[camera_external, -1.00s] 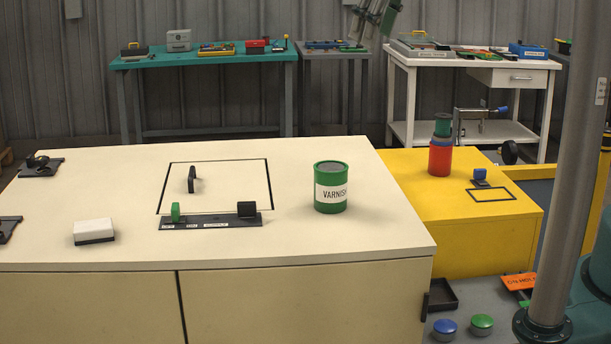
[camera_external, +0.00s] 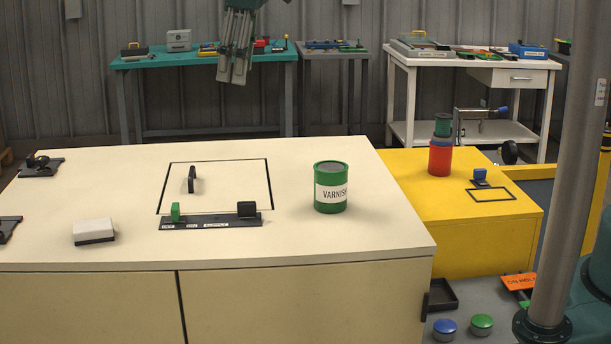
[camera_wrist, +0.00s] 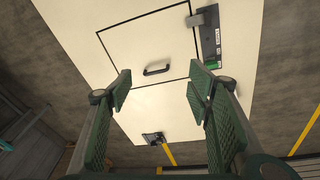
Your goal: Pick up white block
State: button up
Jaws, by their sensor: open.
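The white block (camera_external: 94,231) lies flat at the front left of the cream cabinet top (camera_external: 330,250), left of the dark labelled strip. It has a darker underside. My gripper (camera_external: 234,78) hangs high at the top of the external view, well above and apart from the block. In the wrist view my gripper (camera_wrist: 163,90) is open and empty, its green padded fingers spread over the cabinet top. I cannot make out the white block in the wrist view.
A green varnish can (camera_external: 330,187) stands right of a square hatch with a black handle (camera_external: 192,179). The dark strip (camera_external: 210,221) carries a green knob and black block. Black fixtures (camera_external: 41,166) sit at the left. The cabinet top around the white block is clear.

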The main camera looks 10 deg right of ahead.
jog(key=s+a+f+n, duration=0.1)
jog(key=s+a+f, duration=0.15)
jog(key=a, duration=0.35)
jog(key=s+a+f+n+g, duration=0.1)
jog(key=s+a+f, duration=0.15)
jog(key=a, duration=0.35)
jog(key=s+a+f+n, duration=0.1)
jog(key=s+a+f, duration=0.1)
jog(key=a+f, duration=0.3)
jog(key=n+h, duration=0.2)
jog(key=n, duration=0.1)
send_over(92, 224)
jog(key=shift+g, duration=0.3)
notch_tip(92, 224, down, 8)
jog(key=shift+d+f, duration=0.15)
jog(key=shift+f, duration=0.05)
jog(key=shift+f, duration=1.3)
jog(key=shift+s+f+p, duration=0.1)
jog(key=shift+f+p, duration=0.2)
jog(key=shift+f, duration=2.3)
